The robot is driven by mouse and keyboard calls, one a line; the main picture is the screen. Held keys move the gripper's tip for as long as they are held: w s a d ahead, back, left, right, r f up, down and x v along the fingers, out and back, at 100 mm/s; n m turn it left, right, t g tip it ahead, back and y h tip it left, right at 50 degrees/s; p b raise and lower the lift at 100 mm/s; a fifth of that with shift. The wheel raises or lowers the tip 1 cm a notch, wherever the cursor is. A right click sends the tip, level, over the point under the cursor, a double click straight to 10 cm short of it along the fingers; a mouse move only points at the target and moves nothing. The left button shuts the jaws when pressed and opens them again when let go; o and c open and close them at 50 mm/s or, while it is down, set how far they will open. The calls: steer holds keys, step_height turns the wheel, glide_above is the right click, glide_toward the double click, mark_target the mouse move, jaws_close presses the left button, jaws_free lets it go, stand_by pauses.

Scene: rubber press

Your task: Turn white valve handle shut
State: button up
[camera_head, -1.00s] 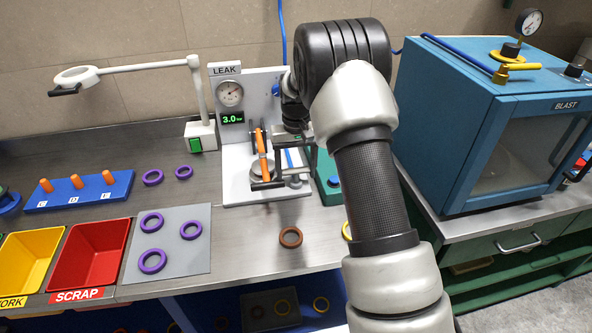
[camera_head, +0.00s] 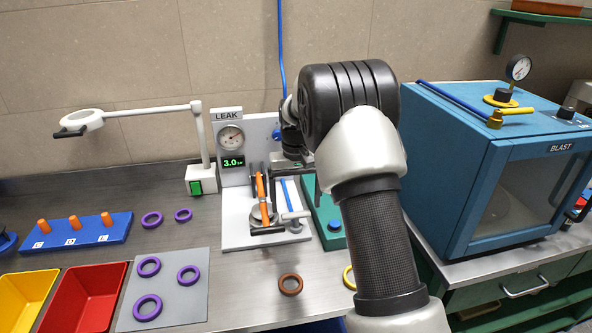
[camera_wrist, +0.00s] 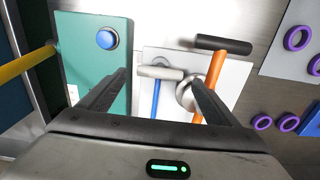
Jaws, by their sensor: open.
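The white valve handle (camera_wrist: 160,73) is a short white bar on the leak station, lying crosswise near the end of a blue rod (camera_wrist: 155,98) in the wrist view. In the head view the white handle (camera_head: 296,214) shows at the front right of the station's white base. My gripper (camera_wrist: 158,77) is open and empty, with one dark finger on each side of the handle in the wrist view. I cannot tell its height above the handle or any contact. In the head view my gripper (camera_head: 298,178) is partly hidden by my arm.
An orange lever (camera_wrist: 214,75) with a black crossbar (camera_wrist: 224,45) stands close beside the handle. A green box with a blue button (camera_wrist: 107,39) is on the other side. The leak gauge (camera_head: 230,137) stands behind, above a 3.0 display. The blue blast cabinet (camera_head: 470,170) is at right.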

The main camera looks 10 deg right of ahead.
step_height(320, 180, up, 12)
stand_by(0.3)
steer(key=shift+r, duration=0.15)
